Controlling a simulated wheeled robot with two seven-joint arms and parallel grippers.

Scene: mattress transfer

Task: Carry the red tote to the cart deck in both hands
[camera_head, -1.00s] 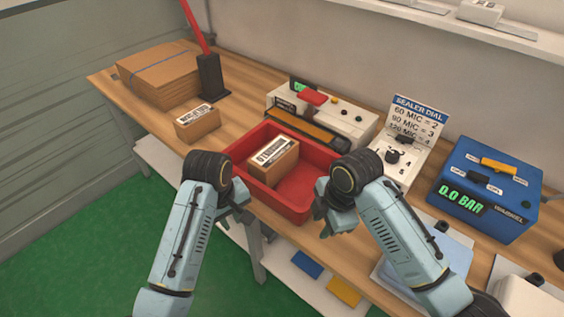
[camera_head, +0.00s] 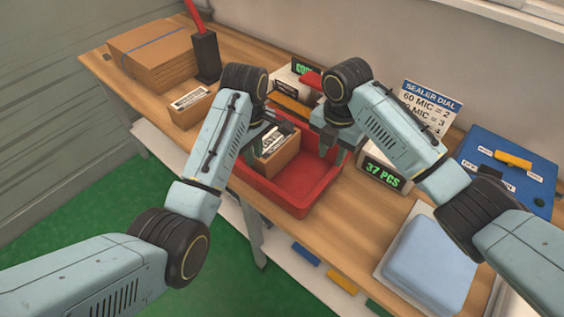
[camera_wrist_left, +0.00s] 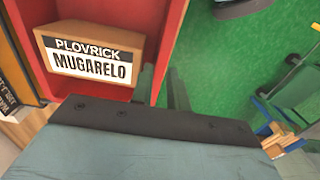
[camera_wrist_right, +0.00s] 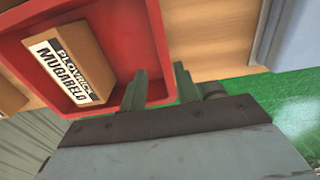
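The red tote (camera_head: 298,198) sits on the wooden table with a brown labelled box (camera_head: 279,158) inside it. The box also shows in the left wrist view (camera_wrist_left: 90,52) and right wrist view (camera_wrist_right: 69,67). My left gripper (camera_head: 258,145) is at the tote's left side; in the left wrist view its fingers (camera_wrist_left: 161,80) are apart, around the tote's wall. My right gripper (camera_head: 331,148) is at the opposite side; in the right wrist view its fingers (camera_wrist_right: 160,82) are apart, around that wall. Wall contact cannot be told. The cart deck is not clearly identifiable.
A second small box (camera_head: 190,107), a cardboard stack (camera_head: 153,55) and a black holder (camera_head: 206,57) stand left of the tote. A sealer is behind it. A display (camera_head: 383,174), blue machine (camera_head: 508,168) and pale blue pad (camera_head: 430,262) are right.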

